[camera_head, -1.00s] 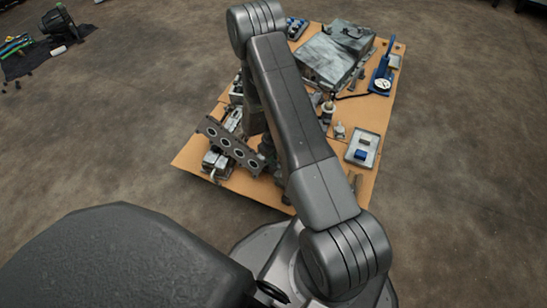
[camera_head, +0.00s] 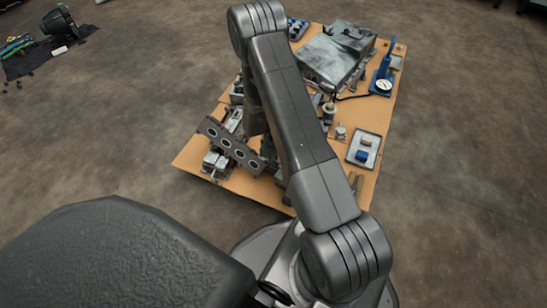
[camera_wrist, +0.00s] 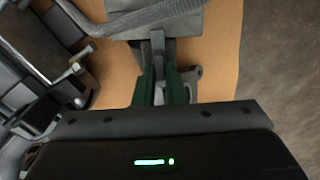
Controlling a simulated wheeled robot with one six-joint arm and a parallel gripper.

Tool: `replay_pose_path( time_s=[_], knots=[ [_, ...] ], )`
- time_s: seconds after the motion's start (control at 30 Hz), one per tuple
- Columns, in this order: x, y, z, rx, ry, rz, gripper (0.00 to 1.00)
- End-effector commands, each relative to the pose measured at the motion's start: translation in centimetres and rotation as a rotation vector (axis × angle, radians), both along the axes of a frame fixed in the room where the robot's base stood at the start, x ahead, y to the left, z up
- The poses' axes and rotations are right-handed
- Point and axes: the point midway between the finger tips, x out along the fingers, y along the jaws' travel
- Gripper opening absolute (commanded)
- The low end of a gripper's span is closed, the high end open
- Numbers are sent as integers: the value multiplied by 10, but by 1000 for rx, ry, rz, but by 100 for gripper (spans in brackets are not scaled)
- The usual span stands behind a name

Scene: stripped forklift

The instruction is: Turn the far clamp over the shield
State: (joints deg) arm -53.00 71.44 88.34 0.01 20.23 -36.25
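In the wrist view my gripper (camera_wrist: 163,88) reaches away from me with its two green-sided fingers a small distance apart. A narrow grey metal piece (camera_wrist: 158,45), which may be the clamp, runs down between them. I cannot tell whether the fingers press on it. A flat grey plate (camera_wrist: 185,22) lies just beyond the fingertips, with a rounded grey bar across it. I cannot tell whether this plate is the shield. In the head view my arm hides the gripper and the spot where it works.
A brown board (camera_head: 373,182) carries a plate with several round holes (camera_head: 230,145), a large grey cover (camera_head: 330,55), a blue device with a dial (camera_head: 383,82) and a tray (camera_head: 353,153). In the wrist view, metal rods and blocks (camera_wrist: 60,70) crowd the left; bare board lies right.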

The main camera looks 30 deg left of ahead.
Motion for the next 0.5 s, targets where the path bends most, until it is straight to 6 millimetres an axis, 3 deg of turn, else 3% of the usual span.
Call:
replay_pose_path(
  time_s=[0.03,0.1,0.37,0.5],
  knots=[
    [0,1,0,1,-1,2,18],
    [0,0,0,1,-1,1,32],
    [0,0,0,0,0,0,32],
    [0,1,10,1,-1,0,32]
  ],
)
